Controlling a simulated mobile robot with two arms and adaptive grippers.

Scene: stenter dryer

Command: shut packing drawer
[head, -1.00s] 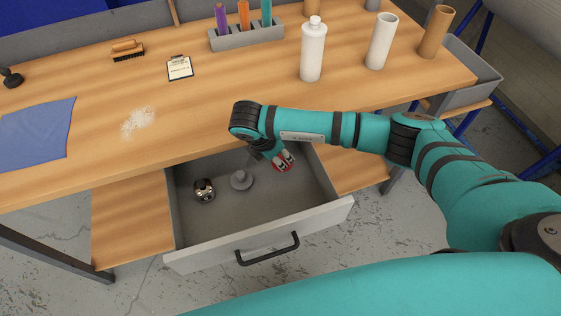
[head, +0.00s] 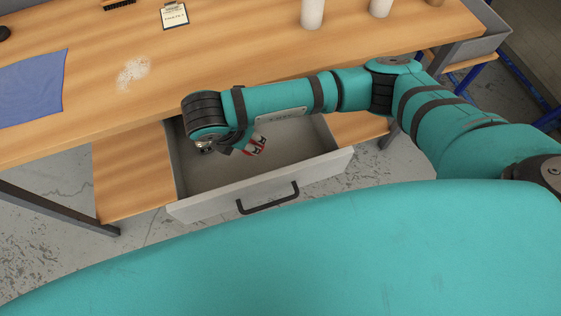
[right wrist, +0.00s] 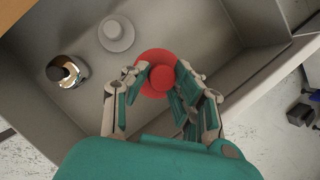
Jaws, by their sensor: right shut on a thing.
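The packing drawer (head: 262,189) under the bench stands open, pulled out toward me, with a black handle (head: 268,199) on its grey front. The drawer also shows in the right wrist view (right wrist: 205,30). My right gripper (head: 252,146) is over the drawer's inside. In the right wrist view it (right wrist: 158,82) is shut on a red round piece with a knob (right wrist: 155,66). I cannot tell whether that piece touches the drawer floor. A grey knobbed disc (right wrist: 116,33) and a shiny metal round part (right wrist: 68,71) lie in the drawer. My left gripper is not in view.
The wooden bench top (head: 230,50) lies above the drawer. It carries a blue cloth (head: 33,90), a white powdery patch (head: 132,72), a clipboard (head: 174,15) and a white bottle (head: 312,12). The floor in front of the drawer is partly hidden by my own body.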

